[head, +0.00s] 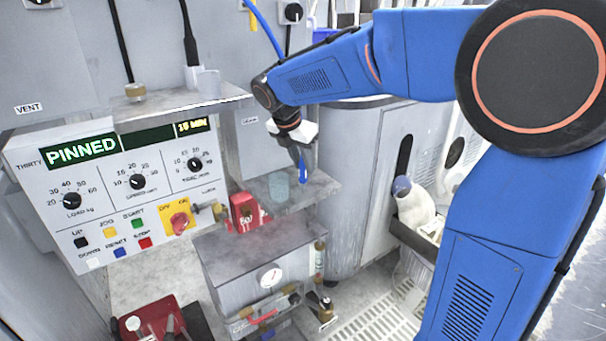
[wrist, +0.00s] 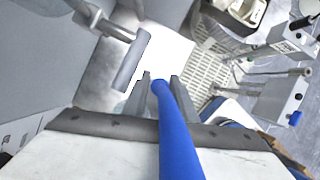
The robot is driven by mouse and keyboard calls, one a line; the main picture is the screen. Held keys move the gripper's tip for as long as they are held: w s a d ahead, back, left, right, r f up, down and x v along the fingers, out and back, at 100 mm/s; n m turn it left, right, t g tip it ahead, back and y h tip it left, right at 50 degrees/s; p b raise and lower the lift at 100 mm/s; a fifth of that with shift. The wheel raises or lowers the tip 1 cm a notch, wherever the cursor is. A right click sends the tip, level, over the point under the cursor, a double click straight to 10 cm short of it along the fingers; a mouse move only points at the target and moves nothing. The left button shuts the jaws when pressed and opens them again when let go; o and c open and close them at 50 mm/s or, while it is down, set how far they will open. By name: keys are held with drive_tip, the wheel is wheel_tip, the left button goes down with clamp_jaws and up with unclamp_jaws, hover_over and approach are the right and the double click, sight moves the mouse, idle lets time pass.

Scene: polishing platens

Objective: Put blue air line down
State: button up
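My gripper (head: 298,150) points down above the small grey shelf (head: 318,188) beside the control panel. Its fingers are closed around the blue air line, whose lower end (head: 303,171) sticks out below them, above the shelf's right part. In the wrist view the blue air line (wrist: 177,135) runs up from the bottom edge to between the two fingertips (wrist: 161,90). In the head view another blue stretch hangs from the top edge and passes behind my arm. The contact faces of the fingers are partly hidden by the line.
A red block (head: 244,210) is further left. The control panel (head: 110,190) reads PINNED. In the wrist view a grey T-shaped part (wrist: 131,62) is close left of the fingers.

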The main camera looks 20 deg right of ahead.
clamp_jaws()
drive_tip(key=shift+r, duration=0.1)
